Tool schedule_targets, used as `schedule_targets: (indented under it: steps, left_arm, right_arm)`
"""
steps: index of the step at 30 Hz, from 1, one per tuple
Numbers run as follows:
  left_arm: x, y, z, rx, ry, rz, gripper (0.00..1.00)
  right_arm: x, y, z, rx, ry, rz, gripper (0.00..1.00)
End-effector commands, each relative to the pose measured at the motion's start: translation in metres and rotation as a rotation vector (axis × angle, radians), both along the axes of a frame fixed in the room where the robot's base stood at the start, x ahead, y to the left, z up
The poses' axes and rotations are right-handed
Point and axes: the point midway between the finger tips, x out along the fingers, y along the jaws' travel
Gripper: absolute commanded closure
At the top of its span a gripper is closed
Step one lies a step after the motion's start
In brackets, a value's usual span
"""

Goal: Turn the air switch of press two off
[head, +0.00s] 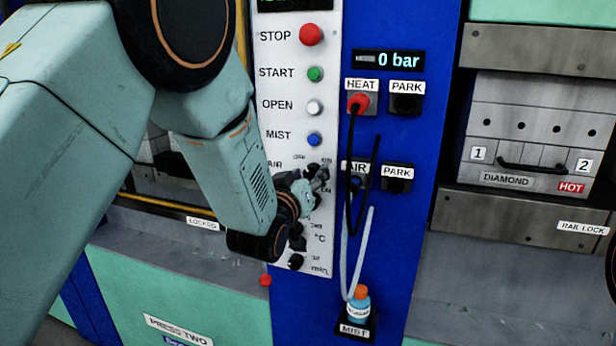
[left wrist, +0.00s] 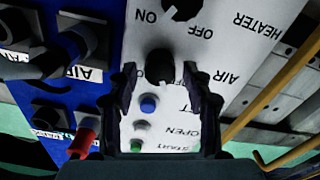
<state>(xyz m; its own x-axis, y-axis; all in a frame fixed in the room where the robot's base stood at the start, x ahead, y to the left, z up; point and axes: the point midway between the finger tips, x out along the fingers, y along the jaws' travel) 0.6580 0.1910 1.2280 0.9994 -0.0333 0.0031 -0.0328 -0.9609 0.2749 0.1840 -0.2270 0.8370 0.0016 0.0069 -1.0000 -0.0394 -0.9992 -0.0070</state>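The white control panel (head: 283,215) of press two stands in the middle of the head view, right of the PRESS TWO label (head: 178,330). My left gripper (head: 318,182) is at the panel's AIR row and covers much of that switch there. In the left wrist view, which is upside down, the black AIR knob (left wrist: 160,66) sits between the two dark fingers of my left gripper (left wrist: 162,75). The fingers are open, with a narrow gap on each side of the knob. I cannot tell which way the knob points. My right gripper is not in view.
Above are the STOP (head: 311,34), START (head: 315,74), OPEN (head: 314,107) and MIST (head: 314,140) buttons. The black HEATER knob (left wrist: 182,8) is beside the AIR knob. Right of the panel are hoses, a red HEAT plug (head: 358,103) and a MIST bottle (head: 358,304).

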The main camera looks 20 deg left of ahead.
Motion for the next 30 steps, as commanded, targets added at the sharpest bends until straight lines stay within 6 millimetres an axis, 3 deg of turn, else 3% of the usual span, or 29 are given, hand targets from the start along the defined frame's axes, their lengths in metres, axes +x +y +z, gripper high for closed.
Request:
schedule_targets:
  steps: [13, 30]
  left_arm:
    - [-0.010, 0.000, -0.001, 0.001, 0.003, -0.001, 0.46]
    - [-0.103, 0.003, -0.001, 0.002, 0.003, -0.001, 0.46]
  right_arm:
    - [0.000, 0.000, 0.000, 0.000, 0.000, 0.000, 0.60]
    - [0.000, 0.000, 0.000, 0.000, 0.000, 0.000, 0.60]
